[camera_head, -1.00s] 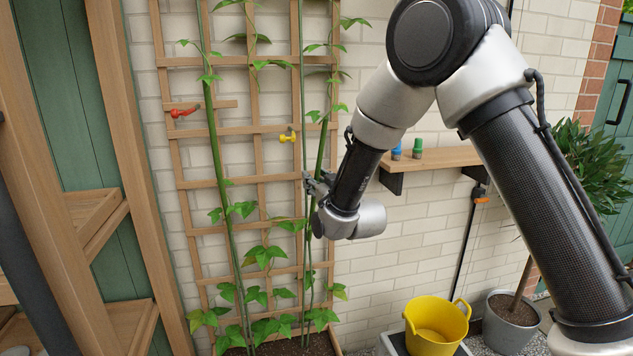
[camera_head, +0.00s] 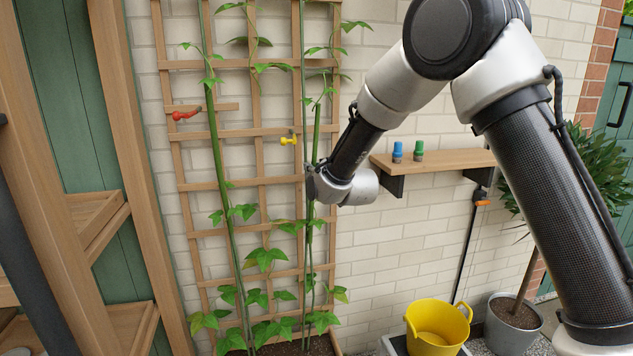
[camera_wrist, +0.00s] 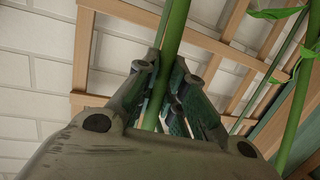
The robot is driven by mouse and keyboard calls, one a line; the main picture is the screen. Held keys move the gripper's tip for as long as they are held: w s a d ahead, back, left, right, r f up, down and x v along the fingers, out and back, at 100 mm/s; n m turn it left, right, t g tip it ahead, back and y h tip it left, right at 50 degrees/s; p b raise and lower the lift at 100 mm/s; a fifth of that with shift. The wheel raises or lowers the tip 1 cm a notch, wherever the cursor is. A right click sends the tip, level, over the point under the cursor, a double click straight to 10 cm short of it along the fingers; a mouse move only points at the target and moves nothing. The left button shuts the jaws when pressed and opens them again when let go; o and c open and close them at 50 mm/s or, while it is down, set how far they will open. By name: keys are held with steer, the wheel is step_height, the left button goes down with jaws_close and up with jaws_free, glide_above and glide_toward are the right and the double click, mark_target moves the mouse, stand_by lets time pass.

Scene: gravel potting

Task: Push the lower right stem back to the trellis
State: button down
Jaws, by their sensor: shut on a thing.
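The right stem (camera_head: 316,133) is a thick green stalk running up the right side of the wooden trellis (camera_head: 226,131), close to its right-hand upright. My gripper (camera_head: 312,178) is beside the right edge of the trellis at mid height, its fingers largely hidden by my wrist in the head view. In the wrist view my gripper (camera_wrist: 166,88) is shut on the right stem (camera_wrist: 174,35), which passes between the fingers. The trellis slats (camera_wrist: 195,38) show just behind it. Whether the stem touches the slats is unclear.
A left stem (camera_head: 218,150) climbs the trellis. A red clip (camera_head: 184,115) and a yellow clip (camera_head: 289,140) sit on trellis slats. A shelf (camera_head: 440,160) right of my wrist holds a blue clip (camera_head: 397,152) and a green clip (camera_head: 419,151). A yellow bucket (camera_head: 437,328) stands below.

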steer(key=w+a+g+h, duration=0.1)
steer(key=w+a+g, duration=0.1)
steer(key=w, duration=0.5)
steer(key=shift+r+g, duration=0.3)
steer(key=shift+r, duration=0.15)
steer(key=c, duration=1.5)
jaws_free()
steer(key=shift+w, duration=0.15)
steer(key=v, duration=1.2)
steer(key=shift+a, duration=0.1)
steer(key=shift+m, duration=0.3)
